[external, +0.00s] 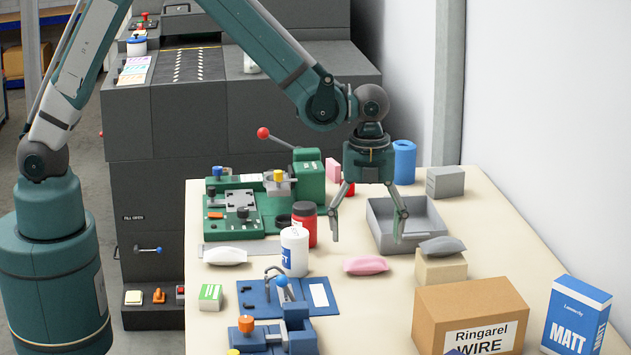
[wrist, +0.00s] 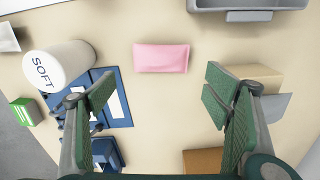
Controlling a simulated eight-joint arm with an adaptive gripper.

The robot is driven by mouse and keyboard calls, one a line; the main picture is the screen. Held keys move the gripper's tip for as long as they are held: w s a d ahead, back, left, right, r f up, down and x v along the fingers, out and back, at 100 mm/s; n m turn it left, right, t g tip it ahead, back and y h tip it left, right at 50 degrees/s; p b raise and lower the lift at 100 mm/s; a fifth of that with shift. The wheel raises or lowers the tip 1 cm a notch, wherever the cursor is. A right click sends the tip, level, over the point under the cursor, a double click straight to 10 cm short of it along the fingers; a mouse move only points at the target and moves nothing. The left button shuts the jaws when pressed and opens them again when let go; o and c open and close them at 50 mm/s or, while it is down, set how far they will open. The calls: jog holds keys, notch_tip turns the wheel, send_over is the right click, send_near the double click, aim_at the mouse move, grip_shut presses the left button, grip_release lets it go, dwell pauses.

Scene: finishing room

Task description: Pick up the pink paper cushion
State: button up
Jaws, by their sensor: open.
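The pink paper cushion (external: 366,265) lies flat on the cream table, in front of the grey tray. In the wrist view the pink cushion (wrist: 162,58) is near the top middle, ahead of the fingertips and between their lines. My gripper (external: 368,238) points down above the table, behind and above the cushion in the external view. In the wrist view my gripper (wrist: 160,88) has its green finger pads wide apart with nothing between them.
A white bottle (external: 294,251) and red jar (external: 305,222) stand left of the cushion. A grey tray (external: 380,238) is behind it. A blue fixture (external: 285,300) and carton (external: 470,310) are in front.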

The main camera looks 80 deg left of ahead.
aim_at(366, 261)
jog(key=shift+f, duration=1.3)
jog(key=shift+f, duration=0.1)
jog(key=shift+f, duration=2.5)
jog(key=shift+w, duration=0.1)
jog(key=c, duration=0.8)
